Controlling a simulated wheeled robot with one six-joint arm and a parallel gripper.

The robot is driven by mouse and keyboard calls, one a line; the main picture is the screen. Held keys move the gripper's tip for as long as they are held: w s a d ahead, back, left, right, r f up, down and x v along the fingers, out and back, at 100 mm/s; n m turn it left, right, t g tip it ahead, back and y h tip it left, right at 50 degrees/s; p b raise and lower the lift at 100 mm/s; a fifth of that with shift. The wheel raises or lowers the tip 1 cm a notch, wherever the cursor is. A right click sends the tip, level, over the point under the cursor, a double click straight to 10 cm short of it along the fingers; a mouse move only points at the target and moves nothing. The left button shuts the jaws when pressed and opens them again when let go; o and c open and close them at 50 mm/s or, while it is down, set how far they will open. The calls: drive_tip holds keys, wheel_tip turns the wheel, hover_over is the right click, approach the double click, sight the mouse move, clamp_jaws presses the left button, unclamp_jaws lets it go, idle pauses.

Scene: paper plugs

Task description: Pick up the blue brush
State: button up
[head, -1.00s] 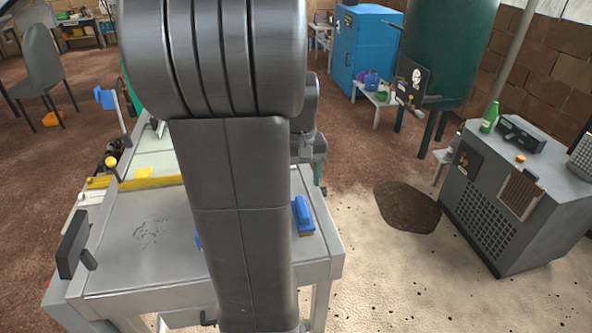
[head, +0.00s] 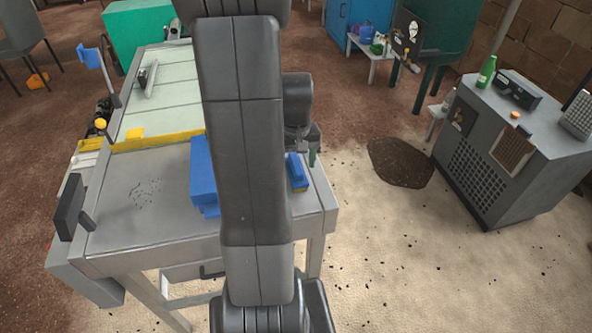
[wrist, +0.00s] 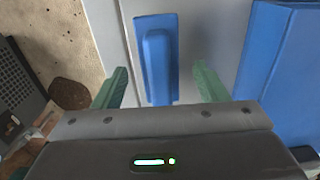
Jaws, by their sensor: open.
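The blue brush (head: 297,172) lies on the grey table near its right edge, partly hidden by my arm in the head view. In the wrist view the brush (wrist: 157,62) shows as a long blue block with a raised handle, lying lengthwise ahead of my gripper. My gripper (wrist: 161,72) is open, with one green finger to each side of the brush's line and nothing held. How high the fingers are above the table is hard to tell.
A larger blue box (head: 202,176) stands on the table (head: 150,225) left of the brush; it is close to the right finger in the wrist view (wrist: 292,65). A yellow strip (head: 160,143) crosses the table behind. A grey machine (head: 505,150) stands apart at right.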

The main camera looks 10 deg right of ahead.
sight(296, 162)
drive_tip(key=shift+f, duration=1.2)
drive_tip(key=shift+c, duration=0.5)
drive_tip(key=c, duration=1)
drive_tip(key=shift+r, duration=0.1)
wheel_tip(296, 162, up, 10)
drive_tip(key=shift+f+b, duration=0.1)
drive_tip(key=shift+b, duration=0.3)
